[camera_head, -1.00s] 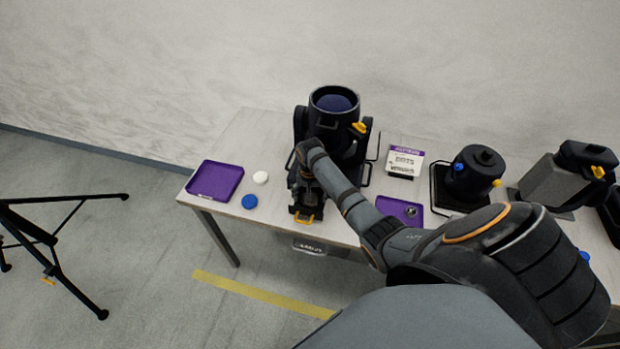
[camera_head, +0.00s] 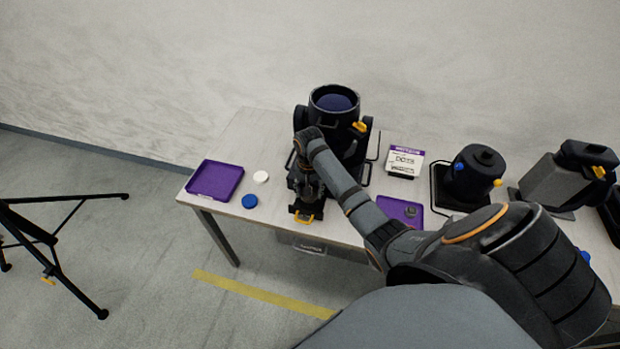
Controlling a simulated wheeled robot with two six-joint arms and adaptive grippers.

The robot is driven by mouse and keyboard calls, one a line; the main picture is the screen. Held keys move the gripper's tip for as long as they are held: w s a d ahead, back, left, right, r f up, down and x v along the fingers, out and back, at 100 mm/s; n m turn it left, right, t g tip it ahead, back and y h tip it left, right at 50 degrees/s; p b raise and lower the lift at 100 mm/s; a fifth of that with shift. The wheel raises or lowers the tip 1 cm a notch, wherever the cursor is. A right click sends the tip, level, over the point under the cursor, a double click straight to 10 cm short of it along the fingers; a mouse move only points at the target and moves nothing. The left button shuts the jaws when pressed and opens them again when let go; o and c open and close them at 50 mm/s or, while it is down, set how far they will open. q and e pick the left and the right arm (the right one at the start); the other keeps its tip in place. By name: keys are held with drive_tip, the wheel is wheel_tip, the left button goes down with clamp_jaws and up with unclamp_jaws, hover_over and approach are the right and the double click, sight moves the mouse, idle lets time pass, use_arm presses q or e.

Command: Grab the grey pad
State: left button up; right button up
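A small grey round piece, which looks like the grey pad (camera_head: 410,211), lies in the right-hand purple tray (camera_head: 391,203) near the table's front edge. It is small in view, so its detail is unclear. My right gripper (camera_head: 307,190) points down in front of the large middle par can (camera_head: 334,120), left of that tray and apart from the pad. Its fingers are dark against dark parts, so I cannot tell whether they are open or hold anything. My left gripper is not in view.
A purple tray (camera_head: 215,180), a white disc (camera_head: 261,177) and a blue disc (camera_head: 249,201) are on the left of the table. A labelled box (camera_head: 405,161) stands behind the right tray. Another par can (camera_head: 473,173) stands to its right. A tripod (camera_head: 60,250) stands on the floor.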

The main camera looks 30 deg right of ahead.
drive_tip(key=s+a+r+p, duration=0.2)
drive_tip(key=s+a+r, duration=0.6)
drive_tip(key=a, duration=0.1)
drive_tip(key=shift+s+a+r, duration=0.25)
drive_tip(key=shift+a+r, duration=0.05)
drive_tip(key=shift+a, duration=0.1)
